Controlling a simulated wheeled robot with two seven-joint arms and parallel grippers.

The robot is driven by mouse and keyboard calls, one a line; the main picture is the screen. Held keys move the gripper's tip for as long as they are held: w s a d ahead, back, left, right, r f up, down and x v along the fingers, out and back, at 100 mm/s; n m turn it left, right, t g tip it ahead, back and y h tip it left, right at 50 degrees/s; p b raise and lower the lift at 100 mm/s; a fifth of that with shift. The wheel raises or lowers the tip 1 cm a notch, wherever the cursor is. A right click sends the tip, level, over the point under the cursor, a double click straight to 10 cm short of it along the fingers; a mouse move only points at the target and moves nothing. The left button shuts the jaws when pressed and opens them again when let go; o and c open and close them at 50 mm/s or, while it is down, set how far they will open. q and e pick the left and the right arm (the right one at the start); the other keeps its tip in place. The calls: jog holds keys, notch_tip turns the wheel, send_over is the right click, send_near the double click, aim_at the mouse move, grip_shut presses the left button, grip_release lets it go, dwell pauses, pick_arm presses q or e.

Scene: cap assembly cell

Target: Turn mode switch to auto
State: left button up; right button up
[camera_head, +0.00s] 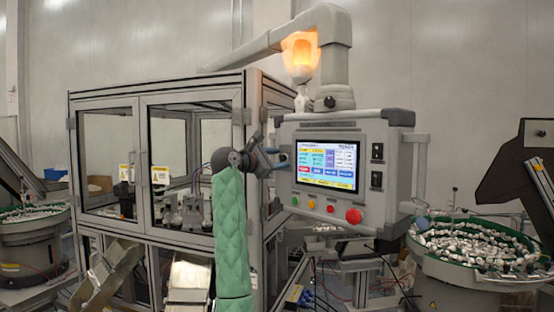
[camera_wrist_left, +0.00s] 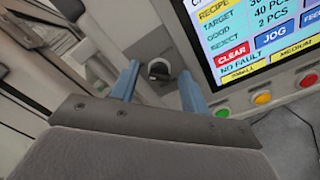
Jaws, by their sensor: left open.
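The mode switch (camera_wrist_left: 158,70) is a dark, round rotary knob on the grey control panel (camera_head: 375,145), left of the screen in the left wrist view. Its exact setting is too small to read. My left gripper (camera_head: 281,160) is at the panel's left edge in the head view and hides the switch there. In the left wrist view the left gripper (camera_wrist_left: 158,82) is open, with one blue finger on each side of the knob. Whether the fingers touch it I cannot tell. My right gripper is in neither view.
The lit touchscreen (camera_head: 326,163) is just right of the gripper. A glass-doored machine cabinet (camera_head: 143,98) stands to the left, and a bowl feeder (camera_head: 470,270) to the right.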

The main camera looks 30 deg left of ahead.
pick_arm(q)
jog(key=c, duration=1)
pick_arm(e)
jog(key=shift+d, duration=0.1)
pick_arm(q)
jog(key=shift+f, duration=0.1)
jog(key=shift+m+b, duration=0.35)
jog(key=shift+m, duration=0.25)
jog(key=m+b, duration=0.2)
jog(key=m, duration=0.2)
jog(key=m+b, duration=0.1)
jog(key=m, duration=0.3)
jog(key=shift+f+m+b, duration=0.2)
jog(key=shift+m+b, duration=0.1)
jog(key=shift+b, duration=0.05)
jog(key=shift+m, duration=0.4)
jog(key=m+b, duration=0.1)
jog(key=m, duration=0.2)
jog(key=shift+m, duration=0.3)
jog(key=shift+m+b, duration=0.4)
jog(key=shift+m, duration=1.5)
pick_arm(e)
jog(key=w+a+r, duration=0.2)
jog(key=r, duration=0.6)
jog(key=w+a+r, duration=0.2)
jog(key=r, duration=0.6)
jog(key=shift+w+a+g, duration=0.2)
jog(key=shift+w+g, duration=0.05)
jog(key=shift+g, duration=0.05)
